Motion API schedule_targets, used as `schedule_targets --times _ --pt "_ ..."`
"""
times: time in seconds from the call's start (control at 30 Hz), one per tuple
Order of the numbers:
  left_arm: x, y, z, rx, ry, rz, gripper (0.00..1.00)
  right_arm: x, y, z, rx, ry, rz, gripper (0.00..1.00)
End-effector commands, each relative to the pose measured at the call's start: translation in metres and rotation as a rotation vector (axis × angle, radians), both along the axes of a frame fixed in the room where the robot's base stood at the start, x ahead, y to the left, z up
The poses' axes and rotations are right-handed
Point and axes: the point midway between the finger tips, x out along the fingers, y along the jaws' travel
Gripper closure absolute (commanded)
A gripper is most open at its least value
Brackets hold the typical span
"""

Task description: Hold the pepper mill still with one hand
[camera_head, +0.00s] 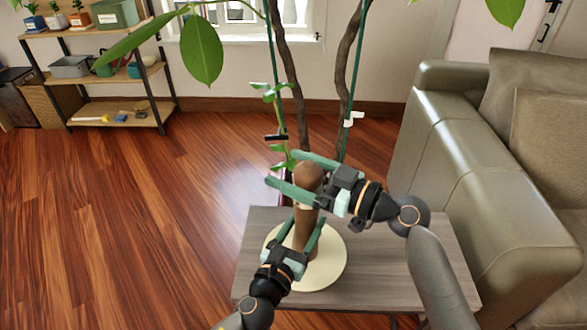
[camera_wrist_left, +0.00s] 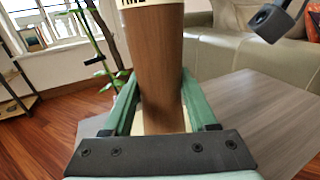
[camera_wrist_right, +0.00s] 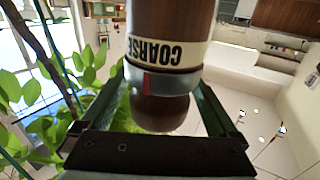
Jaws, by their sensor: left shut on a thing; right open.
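The brown wooden pepper mill (camera_head: 306,232) stands upright on a round cream mat (camera_head: 334,267) on a small table. My left gripper (camera_head: 307,228) is shut on its lower body; the left wrist view shows the mill body (camera_wrist_left: 160,70) between the green fingers. My right gripper (camera_head: 283,171) is open around the mill's rounded top (camera_head: 309,174). In the right wrist view the top knob (camera_wrist_right: 160,112) lies between the spread fingers, with a cream band reading COARSE (camera_wrist_right: 172,52) and a red mark on the grey ring.
The grey wooden table (camera_head: 420,262) has bare room at its right. A grey-green sofa (camera_head: 480,190) stands on the right. A potted plant with thin trunks (camera_head: 343,75) rises behind the table. A shelf (camera_head: 118,113) stands at the far left; the floor (camera_head: 120,210) is clear.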

Motion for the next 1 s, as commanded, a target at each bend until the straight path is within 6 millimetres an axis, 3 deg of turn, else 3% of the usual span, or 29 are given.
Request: schedule_targets --times 0.03,0.17,0.9,1.0 --pt "-0.001 0.0016 -0.0078 0.007 0.013 0.003 1.0 0.0 0.0001 -0.0005 0.0 0.0 0.0 0.05" --pt "-0.001 0.0016 -0.0078 0.007 0.013 0.003 1.0 0.0 -0.0001 -0.0006 0.0 0.0 0.0 0.06" --pt "-0.0009 0.0018 -0.0076 0.006 0.014 0.004 1.0 -0.0008 0.0001 -0.001 -0.001 0.0 0.002 0.89" --pt "-0.0009 0.0018 -0.0076 0.006 0.014 0.004 1.0 -0.0009 0.0002 -0.0013 -0.002 0.001 -0.001 0.9"
